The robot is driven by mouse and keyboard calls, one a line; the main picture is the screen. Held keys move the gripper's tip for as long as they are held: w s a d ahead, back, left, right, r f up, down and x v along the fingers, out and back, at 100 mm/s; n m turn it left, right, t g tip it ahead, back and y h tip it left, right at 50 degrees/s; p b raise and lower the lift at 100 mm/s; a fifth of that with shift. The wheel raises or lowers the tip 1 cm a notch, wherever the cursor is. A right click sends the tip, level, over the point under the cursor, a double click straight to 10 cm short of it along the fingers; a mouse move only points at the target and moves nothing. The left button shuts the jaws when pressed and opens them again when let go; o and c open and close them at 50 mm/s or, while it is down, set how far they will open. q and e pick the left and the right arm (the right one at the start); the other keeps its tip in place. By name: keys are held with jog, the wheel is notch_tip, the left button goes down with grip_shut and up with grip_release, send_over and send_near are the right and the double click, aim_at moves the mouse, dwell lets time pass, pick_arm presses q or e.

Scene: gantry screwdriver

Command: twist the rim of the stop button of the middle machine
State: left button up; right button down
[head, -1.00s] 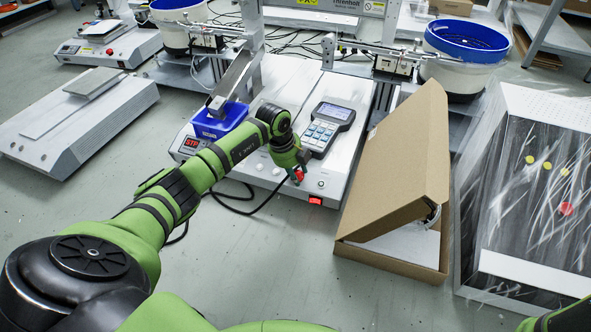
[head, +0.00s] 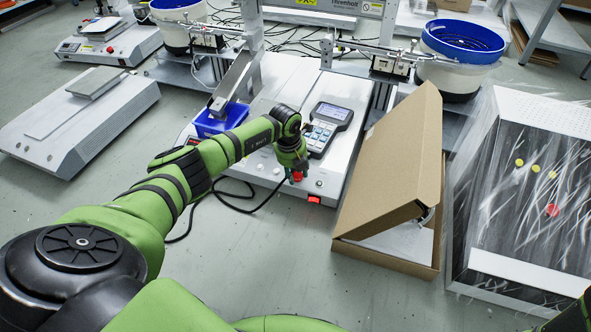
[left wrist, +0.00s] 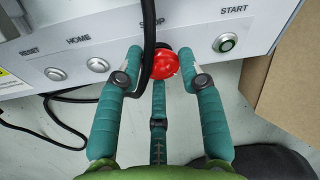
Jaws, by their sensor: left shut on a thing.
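The middle machine (head: 300,85) is a white gantry unit with a keypad controller on top. Its round red stop button (head: 297,176) is on the front panel, and it also shows in the left wrist view (left wrist: 165,64) below the partly covered STOP label. My left gripper (head: 293,170) is at this button. In the left wrist view its teal fingers (left wrist: 161,68) are closed around the button's sides, with a third finger below. A black cable passes close beside the button, next to the left finger. The exact finger contact on the rim is partly hidden. My right gripper is out of view.
A green-lit START button (left wrist: 226,43) is right of the stop button; HOME (left wrist: 97,65) and RESET buttons are left. A red lit switch (head: 314,199) is close by. An open cardboard box (head: 400,165) stands right of the machine. A blue bin (head: 222,120) sits on its left.

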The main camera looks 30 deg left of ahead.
pick_arm(q)
jog(key=shift+s+d+f, duration=0.1)
jog(key=shift+d+f, duration=0.05)
jog(key=shift+d, duration=0.05)
jog(key=o, duration=1.2)
jog(key=shift+c, duration=0.2)
jog(key=shift+a, duration=0.1)
jog(key=shift+r, duration=0.25)
notch_tip(320, 180, up, 11)
jog(key=s, duration=0.2)
jog(key=shift+r, duration=0.2)
jog(key=shift+a, duration=0.1)
